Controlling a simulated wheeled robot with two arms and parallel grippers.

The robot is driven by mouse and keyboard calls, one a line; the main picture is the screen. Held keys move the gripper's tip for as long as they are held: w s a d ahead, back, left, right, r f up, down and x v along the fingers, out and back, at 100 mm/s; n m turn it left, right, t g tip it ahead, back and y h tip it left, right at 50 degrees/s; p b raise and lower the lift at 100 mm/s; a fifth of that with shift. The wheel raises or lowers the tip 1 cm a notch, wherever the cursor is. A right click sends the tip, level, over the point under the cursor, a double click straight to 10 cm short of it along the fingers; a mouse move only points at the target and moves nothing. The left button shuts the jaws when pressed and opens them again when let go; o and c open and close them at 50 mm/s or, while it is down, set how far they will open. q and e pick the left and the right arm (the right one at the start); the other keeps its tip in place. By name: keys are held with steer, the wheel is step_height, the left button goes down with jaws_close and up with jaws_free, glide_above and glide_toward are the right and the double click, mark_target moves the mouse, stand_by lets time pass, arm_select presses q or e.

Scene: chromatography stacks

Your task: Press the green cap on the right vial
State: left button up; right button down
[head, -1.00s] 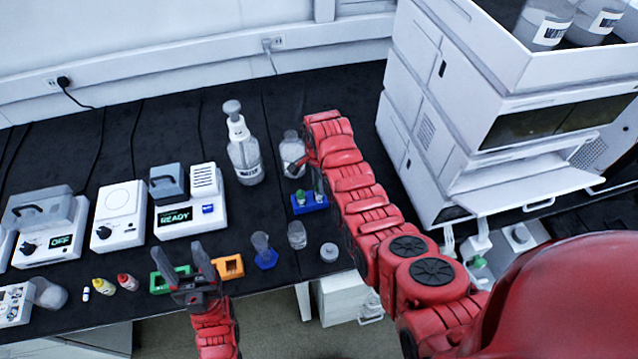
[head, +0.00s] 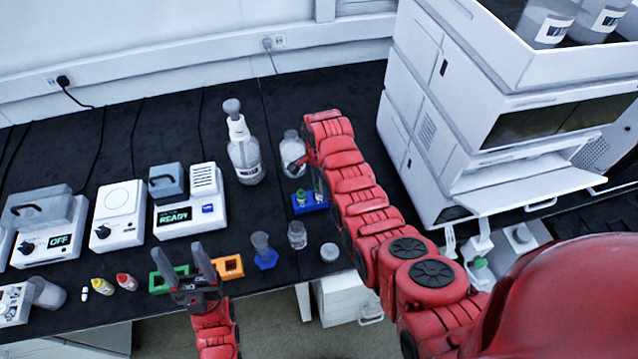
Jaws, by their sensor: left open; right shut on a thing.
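A blue rack (head: 312,207) stands on the black bench and holds two small vials. The left vial (head: 300,198) and the right vial (head: 318,192) show green near their tops. Whether a loose cap sits on the right vial is too small to tell. My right gripper (head: 296,166) is above the rack, in front of a clear bottle. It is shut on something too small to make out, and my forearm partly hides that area. My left gripper (head: 188,276) is open and empty over the front edge of the bench, in front of a green frame.
The clear bottle (head: 291,148) and a wash bottle (head: 242,150) stand behind the rack. A beaker (head: 297,236), a blue-based funnel or cup (head: 264,253), a grey cap (head: 329,252) and an orange frame (head: 229,266) are in front. A tall white instrument stack (head: 440,130) stands right.

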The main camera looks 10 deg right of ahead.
steer(key=shift+f+b, duration=0.2)
steer(key=shift+b, duration=0.35)
stand_by(0.9)
steer(key=shift+c, duration=0.2)
jaws_free()
stand_by(0.5)
steer(key=shift+r, duration=0.1)
steer(key=shift+r+p, duration=0.45)
steer(key=shift+r, duration=0.8)
steer(key=shift+r+p, duration=0.35)
steer(key=shift+r, duration=1.85)
